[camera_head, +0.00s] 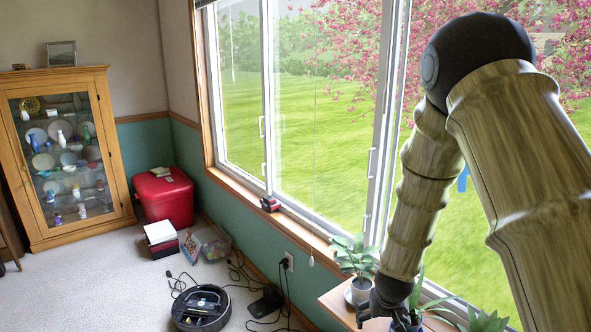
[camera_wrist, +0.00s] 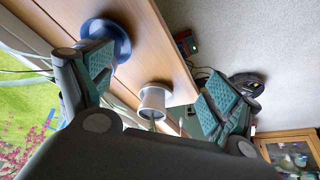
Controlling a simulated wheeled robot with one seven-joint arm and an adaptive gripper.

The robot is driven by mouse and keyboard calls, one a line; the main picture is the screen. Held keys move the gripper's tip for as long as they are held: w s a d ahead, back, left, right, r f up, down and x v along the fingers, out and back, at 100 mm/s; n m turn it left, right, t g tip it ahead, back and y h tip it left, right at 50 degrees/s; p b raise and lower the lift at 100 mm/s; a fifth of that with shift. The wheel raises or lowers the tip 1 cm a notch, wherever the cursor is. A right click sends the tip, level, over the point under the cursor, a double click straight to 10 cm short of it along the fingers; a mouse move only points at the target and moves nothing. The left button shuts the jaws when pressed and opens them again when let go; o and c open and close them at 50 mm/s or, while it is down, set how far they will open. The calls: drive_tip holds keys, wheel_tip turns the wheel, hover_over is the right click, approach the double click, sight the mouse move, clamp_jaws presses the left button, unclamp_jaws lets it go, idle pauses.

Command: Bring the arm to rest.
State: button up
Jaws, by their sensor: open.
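My arm (camera_head: 425,190) is bent at a high elbow on the right of the head view, in front of the window, and its forearm hangs down. My gripper (camera_head: 385,300) is at its lower end, close to a potted plant (camera_head: 355,255) on a wooden top (camera_head: 335,305). In the wrist view my gripper (camera_wrist: 160,85) has its two fingers wide apart, with nothing held between them. A white pot (camera_wrist: 152,101) shows beyond the gap, and a blue pot or saucer (camera_wrist: 112,38) shows behind the left finger. I cannot tell whether a finger touches a pot.
More leaves (camera_head: 485,320) stand at the bottom right. The window (camera_head: 310,110) runs behind the arm. On the floor are a robot vacuum (camera_head: 203,308), cables (camera_head: 240,275), a clear bin (camera_head: 214,244) and a red box (camera_head: 164,197). A glass cabinet (camera_head: 68,160) stands left. Open carpet lies lower left.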

drive_tip(key=s+f+g+p, duration=0.1)
drive_tip(key=s+f, duration=0.5)
drive_tip(key=s, duration=0.7)
drive_tip(key=s+f+g+p, duration=0.1)
drive_tip(key=s+f, duration=0.5)
drive_tip(key=s, duration=0.8)
drive_tip(key=s+f+n+g+p, duration=0.1)
drive_tip(key=s+f, duration=0.4)
drive_tip(key=s, duration=0.8)
drive_tip(key=g+p, duration=0.1)
drive_tip(key=p, duration=0.1)
drive_tip(key=shift+s+a+f+y+p, duration=0.25)
drive_tip(key=shift+f+y+p, duration=0.05)
drive_tip(key=shift+f+y, duration=0.1)
